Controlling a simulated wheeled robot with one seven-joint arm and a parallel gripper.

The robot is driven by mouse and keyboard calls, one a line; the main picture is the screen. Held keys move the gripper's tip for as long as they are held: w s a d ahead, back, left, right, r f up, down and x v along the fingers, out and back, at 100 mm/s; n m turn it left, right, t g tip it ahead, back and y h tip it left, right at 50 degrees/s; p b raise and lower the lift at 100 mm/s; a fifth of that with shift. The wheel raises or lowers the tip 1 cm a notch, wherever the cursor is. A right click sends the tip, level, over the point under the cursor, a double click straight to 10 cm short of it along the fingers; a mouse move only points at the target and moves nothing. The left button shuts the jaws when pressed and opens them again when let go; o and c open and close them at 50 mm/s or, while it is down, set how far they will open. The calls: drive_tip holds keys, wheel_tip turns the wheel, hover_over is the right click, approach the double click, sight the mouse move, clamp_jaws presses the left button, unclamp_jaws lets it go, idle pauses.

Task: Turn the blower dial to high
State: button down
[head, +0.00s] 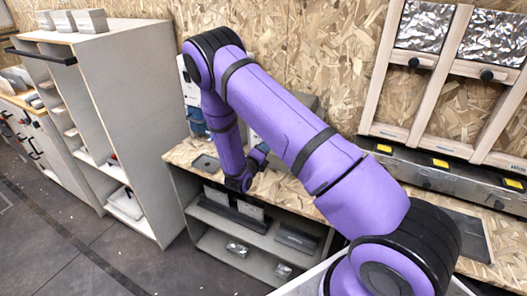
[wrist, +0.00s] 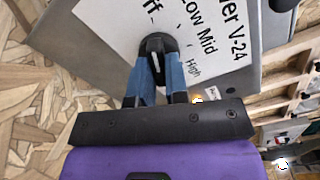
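In the wrist view, the black blower dial (wrist: 155,44) with a white pointer line sits on a white label plate (wrist: 105,22). The plate reads Off, Low, Mid and High, and its print appears turned clockwise. The two blue fingers of my gripper (wrist: 158,72) lie on either side of the dial's grip and appear shut on it. The pointer's exact setting is hard to tell because the fingers cover part of the dial. In the head view, my gripper (head: 261,152) is small and partly behind my arm above the bench. The dial is hidden there.
A chipboard-topped bench (head: 180,153) with shelves below stands under my arm. A tall grey cabinet (head: 135,95) is at the left. Wooden frames with foil panels (head: 425,25) and a metal rail unit (head: 400,162) are at the right. Floor is open at the lower left.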

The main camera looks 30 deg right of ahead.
drive_tip(key=shift+m, duration=0.4)
drive_tip(key=m, duration=2.6)
drive_tip(key=shift+w+a+f, duration=0.1)
drive_tip(key=shift+w+a, duration=0.2)
idle(0.4)
drive_tip(key=c, duration=1.1)
unclamp_jaws()
drive_tip(key=v, duration=1)
drive_tip(key=shift+s+a, duration=0.25)
drive_tip(key=shift+a, duration=0.1)
